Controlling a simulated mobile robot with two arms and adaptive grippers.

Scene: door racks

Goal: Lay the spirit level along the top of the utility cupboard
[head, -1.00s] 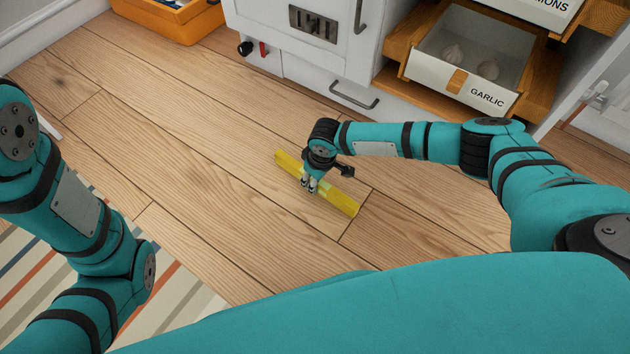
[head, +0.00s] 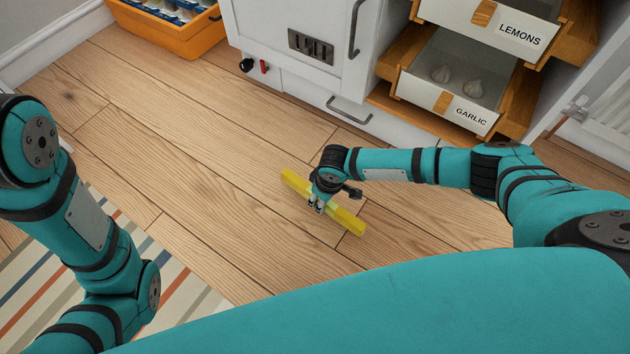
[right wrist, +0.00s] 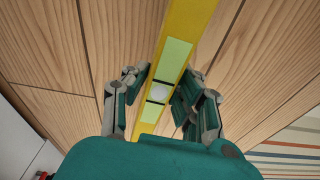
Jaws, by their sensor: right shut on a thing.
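The spirit level is a long yellow bar (head: 346,219) with a pale green vial, seen in the head view near the middle, above the wooden floor. My right gripper (head: 316,207) is shut on it near its middle. In the right wrist view the spirit level (right wrist: 190,22) runs between the two fingers of my right gripper (right wrist: 163,88), its vial between the pads. The white cupboard (head: 290,80) at the top of the head view may be the utility cupboard; its top is out of view. My left arm shows at the left, but its gripper is out of view.
Open drawers labelled LEMONS (head: 520,37) and GARLIC (head: 470,114) jut out at the upper right. An orange crate (head: 185,38) stands at the upper left. A striped rug (head: 60,265) lies at the lower left. The middle floor (head: 190,150) is clear.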

